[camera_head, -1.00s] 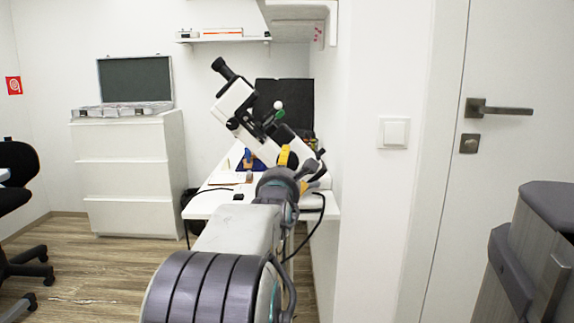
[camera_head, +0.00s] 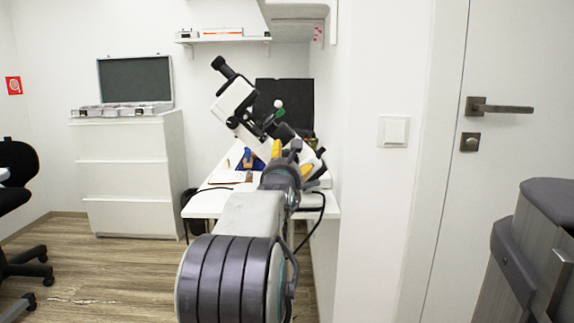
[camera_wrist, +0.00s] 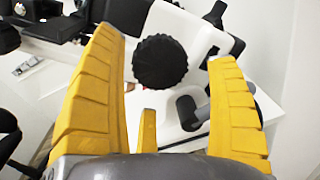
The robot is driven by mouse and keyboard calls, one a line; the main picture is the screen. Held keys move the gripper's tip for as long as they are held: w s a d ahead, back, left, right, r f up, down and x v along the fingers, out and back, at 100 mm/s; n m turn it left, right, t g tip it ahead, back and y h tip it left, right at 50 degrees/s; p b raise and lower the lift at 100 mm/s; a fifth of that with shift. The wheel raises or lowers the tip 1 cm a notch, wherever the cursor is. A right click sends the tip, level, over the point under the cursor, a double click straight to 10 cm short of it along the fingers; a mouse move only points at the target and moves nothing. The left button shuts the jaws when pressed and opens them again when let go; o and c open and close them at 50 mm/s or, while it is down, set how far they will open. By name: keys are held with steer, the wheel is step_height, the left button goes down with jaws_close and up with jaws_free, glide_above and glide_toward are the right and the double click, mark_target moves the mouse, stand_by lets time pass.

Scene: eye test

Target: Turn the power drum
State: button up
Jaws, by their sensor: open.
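A white device with a black eyepiece tube (camera_head: 235,95) stands tilted on the white desk in the head view. In the wrist view a black ribbed knob (camera_wrist: 160,62), which looks like the power drum, sits on the white device body. My gripper (camera_wrist: 165,62) is open, its two yellow ribbed fingers on either side of the knob in the picture. I see gaps between the knob and both fingers, and cannot tell the depth between them. In the head view my gripper (camera_head: 290,158) is at the desk, partly hidden by my own arm, which also hides the device's lower part.
The white desk (camera_head: 205,208) stands against the wall, with a black panel (camera_head: 295,97) behind the device. A white drawer cabinet (camera_head: 125,180) with an open case (camera_head: 135,85) is at left. A black chair (camera_head: 15,185) is at far left.

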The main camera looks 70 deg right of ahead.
steer(key=shift+x, duration=1)
steer(key=shift+c, duration=0.4)
steer(key=shift+a, duration=0.1)
steer(key=c, duration=1.2)
steer(key=shift+m, duration=0.3)
steer(key=shift+o, duration=0.2)
steer(key=shift+w+r+m, duration=0.1)
steer(key=shift+r+m, duration=0.05)
steer(key=shift+m, duration=2.45)
steer(key=shift+y, duration=0.3)
